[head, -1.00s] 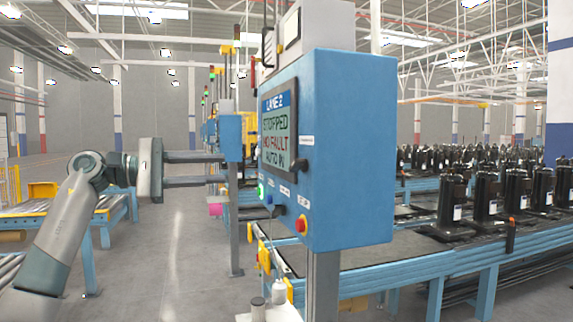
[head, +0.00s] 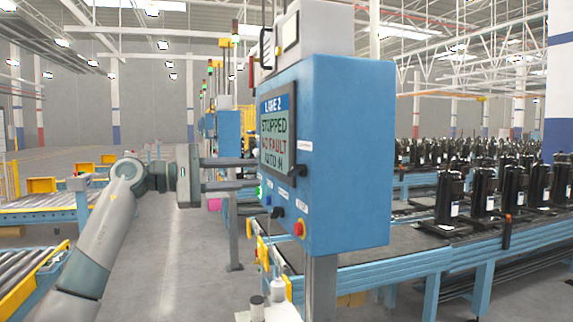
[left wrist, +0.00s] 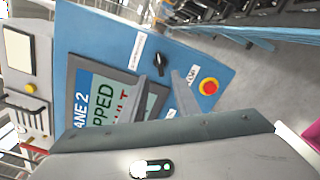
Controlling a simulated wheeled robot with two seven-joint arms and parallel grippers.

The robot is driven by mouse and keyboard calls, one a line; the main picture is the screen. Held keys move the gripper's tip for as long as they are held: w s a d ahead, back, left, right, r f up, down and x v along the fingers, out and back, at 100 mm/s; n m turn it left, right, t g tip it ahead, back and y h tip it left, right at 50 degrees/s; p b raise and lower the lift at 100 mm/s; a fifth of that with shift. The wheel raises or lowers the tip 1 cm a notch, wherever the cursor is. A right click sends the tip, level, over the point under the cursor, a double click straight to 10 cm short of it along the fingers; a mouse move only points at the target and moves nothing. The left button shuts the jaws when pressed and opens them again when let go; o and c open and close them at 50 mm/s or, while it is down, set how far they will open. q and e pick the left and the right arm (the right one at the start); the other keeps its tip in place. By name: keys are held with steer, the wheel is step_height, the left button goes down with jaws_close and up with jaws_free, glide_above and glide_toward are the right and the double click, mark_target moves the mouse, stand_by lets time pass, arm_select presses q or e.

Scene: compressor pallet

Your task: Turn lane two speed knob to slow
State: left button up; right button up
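The blue LANE 2 control box (head: 345,150) stands on a post, and its screen (head: 277,130) reads stopped. A black knob (head: 299,170) sits right of the screen under a small label; it also shows in the left wrist view (left wrist: 161,62). A second black knob (head: 277,212) is lower on the panel. The labels are too small to read, so I cannot tell which is the speed knob. My left gripper (head: 256,173) is open and empty, fingers pointing at the panel near the screen's left edge. Its two apart fingers show in the left wrist view (left wrist: 166,82).
A red button with a yellow ring (head: 299,228) sits low on the panel, and a green button (head: 259,191) is at its left. A conveyor with several black compressors (head: 485,192) runs behind at right. Open floor (head: 175,250) lies left of the box.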

mark_target(290, 172)
arm_select(q)
steer(key=p+x, duration=0.3)
steer(key=x, duration=0.5)
steer(key=shift+d+r+p, duration=0.1)
steer(key=shift+d+p, duration=0.15)
steer(key=shift+p, duration=0.15)
steer(key=shift+w+d, duration=0.25)
steer(key=shift+d, duration=0.3)
steer(key=c, duration=0.7)
